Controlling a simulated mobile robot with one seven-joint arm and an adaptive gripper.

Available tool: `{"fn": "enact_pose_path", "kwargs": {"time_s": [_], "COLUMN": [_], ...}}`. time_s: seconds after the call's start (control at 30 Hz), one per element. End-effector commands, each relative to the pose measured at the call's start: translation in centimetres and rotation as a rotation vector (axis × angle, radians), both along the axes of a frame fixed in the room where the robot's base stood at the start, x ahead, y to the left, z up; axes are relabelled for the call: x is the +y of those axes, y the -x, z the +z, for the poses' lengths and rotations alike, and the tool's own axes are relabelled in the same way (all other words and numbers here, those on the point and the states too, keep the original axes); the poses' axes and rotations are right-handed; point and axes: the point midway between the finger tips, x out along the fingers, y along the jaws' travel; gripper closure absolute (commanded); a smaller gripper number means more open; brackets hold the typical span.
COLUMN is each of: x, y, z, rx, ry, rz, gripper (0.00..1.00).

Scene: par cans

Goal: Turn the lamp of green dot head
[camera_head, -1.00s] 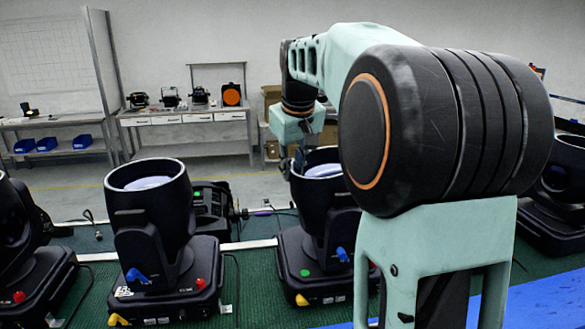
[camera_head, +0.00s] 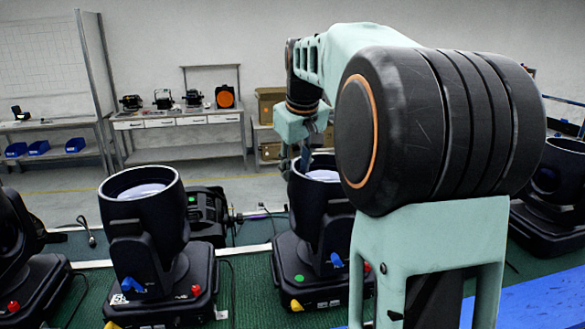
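The green dot head is a black moving-head light with a round green dot (camera_head: 299,278) on its base, standing on the green mat just left of my arm. Its cup-shaped lamp (camera_head: 306,212) points up with its pale lens (camera_head: 322,175) showing; my arm hides its right side. My gripper (camera_head: 297,164) hangs down at the left of the lamp's rim, with dark fingers close to or at the rim. I cannot tell whether they touch it or how far apart they are.
Another black head (camera_head: 143,225) with a blue lever stands to the left, and one more (camera_head: 25,255) at the far left. A head (camera_head: 555,190) stands at the right beyond my arm. A workbench (camera_head: 180,120) stands behind. A blue surface (camera_head: 540,297) lies at front right.

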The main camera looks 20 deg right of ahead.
Motion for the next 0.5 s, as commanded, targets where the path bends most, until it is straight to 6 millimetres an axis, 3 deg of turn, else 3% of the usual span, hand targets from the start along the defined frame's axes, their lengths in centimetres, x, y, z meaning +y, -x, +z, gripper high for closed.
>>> {"fn": "enact_pose_path", "kwargs": {"time_s": [0.3,0.5], "x": [0.3,0.5], "y": [0.1,1.1], "z": [0.0,2.4], "rx": [0.004,0.001], "ry": [-0.005,-0.004], "rz": [0.001,0.000], "gripper": [0.67,0.67]}}
